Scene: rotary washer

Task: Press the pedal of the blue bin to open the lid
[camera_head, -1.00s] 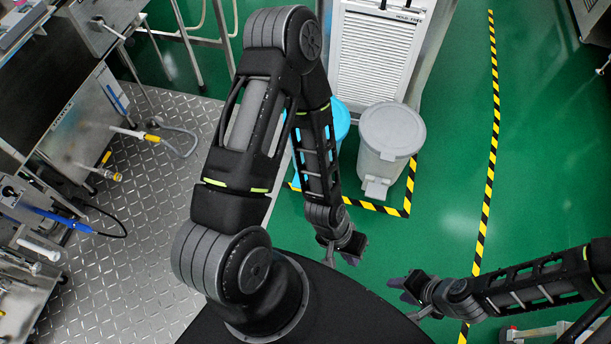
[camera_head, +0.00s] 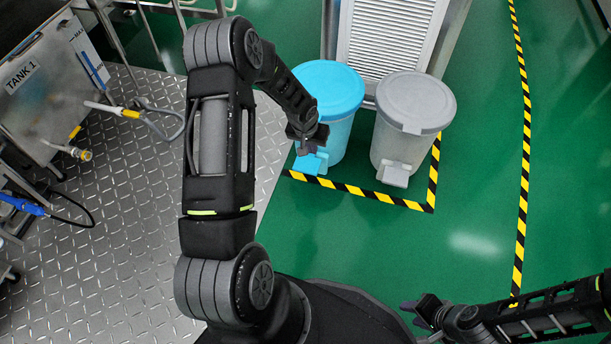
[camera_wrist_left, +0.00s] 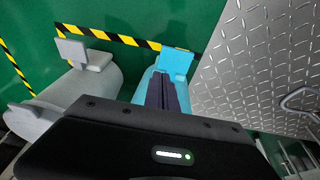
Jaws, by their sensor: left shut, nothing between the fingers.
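The blue bin (camera_head: 331,92) stands on the green floor in the head view with its lid down. Its blue pedal (camera_head: 311,163) sticks out at the front base, and it also shows in the left wrist view (camera_wrist_left: 178,60). My left gripper (camera_head: 309,149) is shut and empty, just above or at the pedal. In the left wrist view its dark fingers (camera_wrist_left: 163,92) point toward the pedal. I cannot tell whether they touch it. My right gripper (camera_head: 413,312) hangs low at the right, far from the bin, and its jaw opening is unclear.
A grey bin (camera_head: 414,102) with its own pedal (camera_head: 395,175) stands close on the right. Yellow-black tape (camera_head: 360,191) borders both bins. A white louvred panel (camera_head: 387,40) stands behind. Metal plate flooring (camera_head: 120,220) lies left; green floor at right is open.

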